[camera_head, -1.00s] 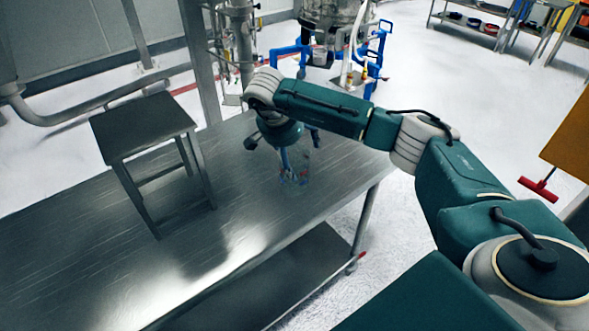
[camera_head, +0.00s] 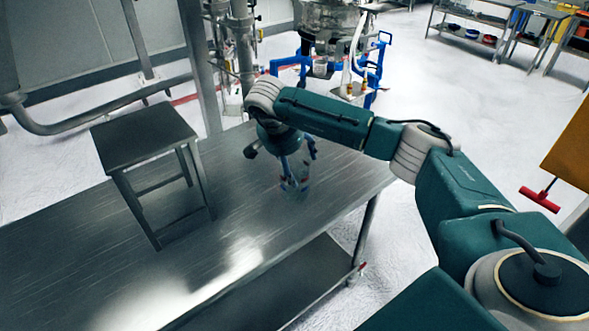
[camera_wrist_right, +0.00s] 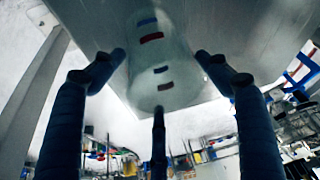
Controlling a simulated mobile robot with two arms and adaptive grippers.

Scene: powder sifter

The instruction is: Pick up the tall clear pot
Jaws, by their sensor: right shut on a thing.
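The tall clear pot (camera_head: 296,184) is a see-through vessel near the far right part of the steel table (camera_head: 215,245). It looks roughly upright, with small red and blue marks on its wall. My right gripper (camera_head: 298,163) comes down on it from above, with blue fingers. In the right wrist view the clear pot (camera_wrist_right: 158,62) stands between the blue fingers of my right gripper (camera_wrist_right: 158,78), which is shut on it. Whether the pot's base touches the table cannot be told. My left gripper is not in view.
A steel stool (camera_head: 145,135) stands on the table, left of the pot. Pipes and a metal vessel with blue fittings (camera_head: 330,45) stand beyond the table. Shelves with bins (camera_head: 480,25) are far right. The front of the table is clear.

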